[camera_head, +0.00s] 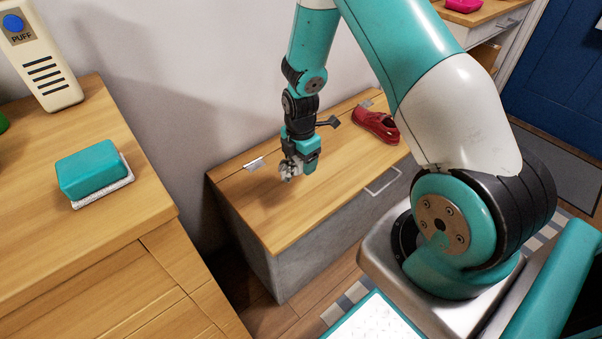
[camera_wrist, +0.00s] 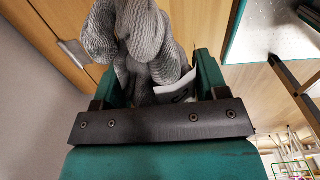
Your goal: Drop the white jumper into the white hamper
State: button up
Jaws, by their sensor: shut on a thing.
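My gripper (camera_head: 297,168) is shut on a bunched, pale grey-white knitted thing, which looks like the white jumper (camera_head: 287,168). In the wrist view the knit (camera_wrist: 140,38) bulges up between the two green fingers of my gripper (camera_wrist: 155,80), and a white tag with dark marks (camera_wrist: 180,95) shows beside it. In the head view my gripper hangs above the wooden lid of a bench, and only a small part of the jumper shows. I cannot make out a white hamper in either view.
At left, a wooden cabinet top (camera_head: 60,225) holds a teal sponge (camera_head: 91,174) and a cream PUFF box (camera_head: 38,60). A white rack (camera_wrist: 290,150) stands at the wrist view's lower right.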

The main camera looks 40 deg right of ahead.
notch_tip(320, 180, up, 9)
jog(key=shift+r+p, duration=0.2)
jog(key=shift+p, duration=0.45)
